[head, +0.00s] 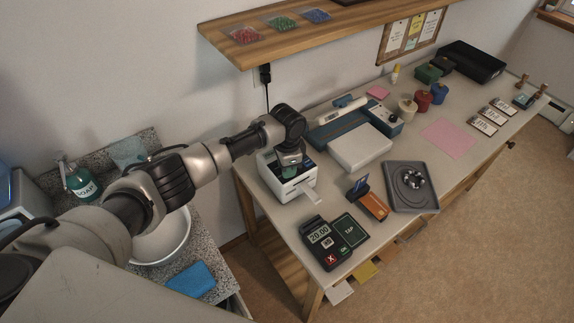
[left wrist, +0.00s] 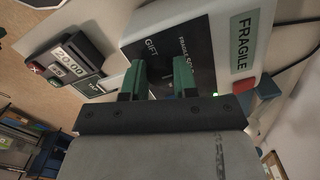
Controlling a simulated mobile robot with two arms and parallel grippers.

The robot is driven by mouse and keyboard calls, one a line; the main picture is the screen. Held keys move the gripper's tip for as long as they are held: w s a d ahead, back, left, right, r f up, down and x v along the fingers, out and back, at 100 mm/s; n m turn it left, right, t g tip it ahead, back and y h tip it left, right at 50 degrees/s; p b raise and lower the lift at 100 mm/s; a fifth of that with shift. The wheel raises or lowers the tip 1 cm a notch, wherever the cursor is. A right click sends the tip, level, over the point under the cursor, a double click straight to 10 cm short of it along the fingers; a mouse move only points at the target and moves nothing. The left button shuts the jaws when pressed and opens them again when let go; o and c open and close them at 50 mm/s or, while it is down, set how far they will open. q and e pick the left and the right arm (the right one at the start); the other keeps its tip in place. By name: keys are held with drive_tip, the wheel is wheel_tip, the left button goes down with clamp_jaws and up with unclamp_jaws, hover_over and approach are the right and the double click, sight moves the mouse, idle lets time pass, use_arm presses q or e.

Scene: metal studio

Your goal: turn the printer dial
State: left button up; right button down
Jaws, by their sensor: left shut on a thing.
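The white label printer (head: 284,186) stands at the left end of the long table, with a paper label coming out of its front. In the left wrist view, the printer (left wrist: 262,22) fills the upper right, with the words GIFT and FRAGILE on its dark panel. My left gripper (left wrist: 160,78) has its green fingers against that panel, shut on the printer dial between them. The dial is mostly hidden by the fingers, so its pointing direction cannot be told. In the head view my left gripper (head: 289,170) reaches down onto the printer from above. My right gripper is not in view.
A card terminal (head: 328,242), an orange stapler-like item (head: 374,205) and a grey tray (head: 427,202) stand right of the printer. A blue laminator-like machine (head: 345,125) is behind. A shelf (head: 245,50) overhangs the back. A basin (head: 160,245) is at left.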

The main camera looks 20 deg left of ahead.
use_arm(q)
drive_tip(key=m, duration=0.2)
drive_tip(key=shift+m, duration=0.3)
drive_tip(key=shift+w+m, duration=0.1)
drive_tip(key=shift+m, duration=1.5)
drive_tip(key=o, duration=0.9)
drive_tip(key=shift+r, duration=0.1)
wheel_tip(320, 180, up, 11)
drive_tip(key=shift+f+b, duration=0.15)
drive_tip(key=shift+b, duration=0.65)
